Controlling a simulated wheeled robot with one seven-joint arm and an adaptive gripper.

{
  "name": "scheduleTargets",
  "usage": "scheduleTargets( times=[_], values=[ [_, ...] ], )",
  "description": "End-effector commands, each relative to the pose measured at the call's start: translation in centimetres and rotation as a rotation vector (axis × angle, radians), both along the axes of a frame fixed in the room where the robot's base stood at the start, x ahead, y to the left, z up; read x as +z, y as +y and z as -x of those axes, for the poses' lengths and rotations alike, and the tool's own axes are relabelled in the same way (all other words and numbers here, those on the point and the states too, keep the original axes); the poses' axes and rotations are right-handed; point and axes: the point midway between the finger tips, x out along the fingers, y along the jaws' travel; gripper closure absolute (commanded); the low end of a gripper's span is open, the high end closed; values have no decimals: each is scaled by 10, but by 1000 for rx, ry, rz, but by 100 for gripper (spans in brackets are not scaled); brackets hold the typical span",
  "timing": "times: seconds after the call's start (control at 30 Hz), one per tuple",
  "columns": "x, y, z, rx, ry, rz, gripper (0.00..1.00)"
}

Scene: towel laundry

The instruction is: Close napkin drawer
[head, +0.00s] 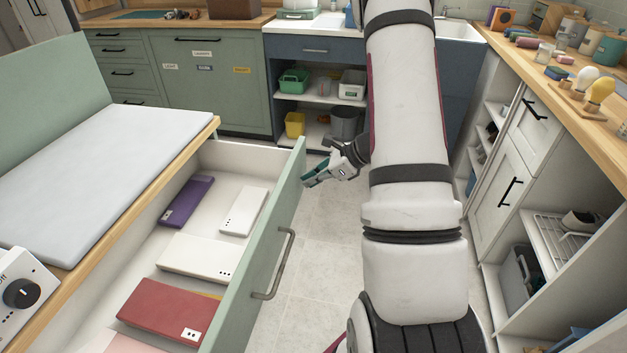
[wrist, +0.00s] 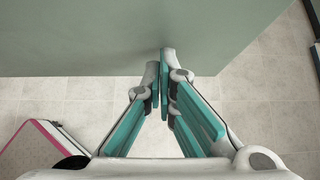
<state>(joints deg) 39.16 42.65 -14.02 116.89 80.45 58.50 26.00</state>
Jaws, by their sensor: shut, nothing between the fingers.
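The napkin drawer (head: 262,262) stands pulled out on the left in the head view, with a pale green front and a metal bar handle (head: 275,262). Inside lie a purple napkin (head: 187,201), two white ones, a red one (head: 168,310) and part of a pink one. My gripper (head: 306,183) is shut and empty at the far end of the drawer front, on its outer side. The green front also fills the top of the wrist view (wrist: 90,35), with my fingertips at its edge. I cannot tell whether they touch it.
A bench with a grey pad (head: 85,170) is above the drawer on the left. White cabinets and a wooden counter (head: 560,110) line the right. Green cabinets (head: 205,75) and open shelves are at the back. Tiled floor (head: 320,260) lies clear beside the drawer front.

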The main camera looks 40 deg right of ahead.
Motion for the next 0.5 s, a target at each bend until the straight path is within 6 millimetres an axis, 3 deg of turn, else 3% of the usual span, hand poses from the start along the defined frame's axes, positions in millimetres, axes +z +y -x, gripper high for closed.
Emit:
scheduleTargets(
  times=[0.27,0.5],
  values=[
    [-2,25,-33,6,-2,-1,100],
    [-2,63,-85,7,-3,0,100]
  ],
)
